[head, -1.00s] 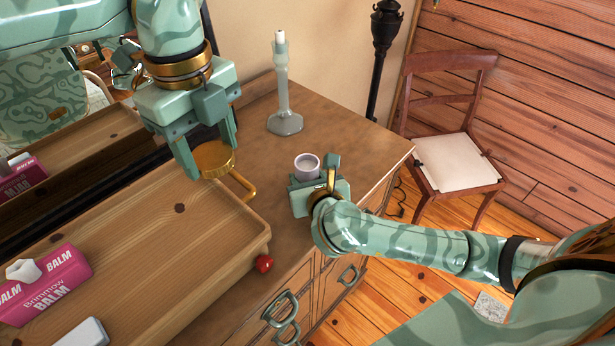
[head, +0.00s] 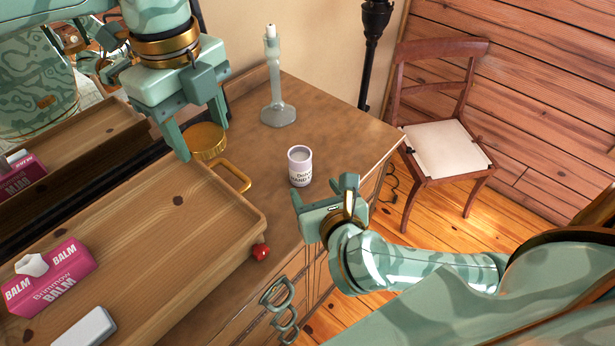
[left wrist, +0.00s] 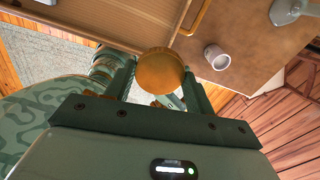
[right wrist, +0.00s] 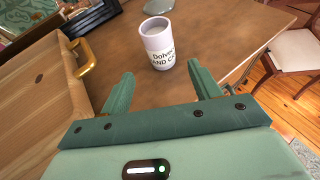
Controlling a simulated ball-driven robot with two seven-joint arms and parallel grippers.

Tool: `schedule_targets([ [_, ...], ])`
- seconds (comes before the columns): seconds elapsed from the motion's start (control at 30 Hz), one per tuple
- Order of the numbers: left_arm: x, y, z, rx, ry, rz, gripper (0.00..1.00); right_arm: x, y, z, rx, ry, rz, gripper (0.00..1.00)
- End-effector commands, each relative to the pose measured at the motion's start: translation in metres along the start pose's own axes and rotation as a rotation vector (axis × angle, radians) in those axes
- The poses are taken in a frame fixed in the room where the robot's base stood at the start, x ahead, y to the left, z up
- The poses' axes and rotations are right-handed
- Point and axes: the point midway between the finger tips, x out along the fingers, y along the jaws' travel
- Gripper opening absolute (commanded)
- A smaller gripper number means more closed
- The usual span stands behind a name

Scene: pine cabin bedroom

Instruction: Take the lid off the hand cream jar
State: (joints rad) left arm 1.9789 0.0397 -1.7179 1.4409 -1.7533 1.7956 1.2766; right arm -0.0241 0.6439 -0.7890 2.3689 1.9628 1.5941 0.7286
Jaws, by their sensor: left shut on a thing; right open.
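The hand cream jar (head: 300,167) is a small pale lilac-white cylinder, upright and open-topped on the dresser; it also shows in the left wrist view (left wrist: 217,57) and right wrist view (right wrist: 157,43). The round gold lid (head: 206,139) is off the jar, between the fingers of my left gripper (head: 199,134), above the tray's far end. The lid fills the jaws in the left wrist view (left wrist: 160,71). My right gripper (head: 326,200) is open and empty in front of the jar, apart from it; its fingers (right wrist: 158,85) point towards the jar.
A wooden tray (head: 150,235) with a gold handle (head: 235,175) holds a pink balm box (head: 48,278) and a white block (head: 88,328). A glass candlestick (head: 277,95) stands behind the jar. A chair (head: 440,145) is at the right. Dresser top right of the jar is clear.

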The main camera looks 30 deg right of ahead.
Motion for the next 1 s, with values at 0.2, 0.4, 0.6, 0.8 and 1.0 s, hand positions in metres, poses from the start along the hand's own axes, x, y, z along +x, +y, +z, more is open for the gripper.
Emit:
schedule_targets([
  [0.2,-0.001,0.000,0.000,0.000,0.000,0.000,0.27,-0.009,0.000,0.000,0.000,0.000,-0.001,0.62],
  [0.4,-0.001,0.000,0.000,0.001,0.000,0.000,0.27,-0.009,0.002,0.009,-0.025,-0.044,0.008,0.62],
  [0.6,-0.001,0.001,0.000,0.007,0.000,0.000,0.27,-0.024,0.019,0.074,-0.273,-0.400,0.042,0.62],
  [0.8,-0.001,0.001,0.001,0.019,-0.001,0.000,0.27,-0.079,0.058,0.138,-0.843,-0.907,-0.026,0.62],
  [1.0,0.000,0.002,0.002,0.030,-0.001,0.000,0.27,-0.110,0.107,0.123,-1.602,-1.212,-0.147,0.62],
])
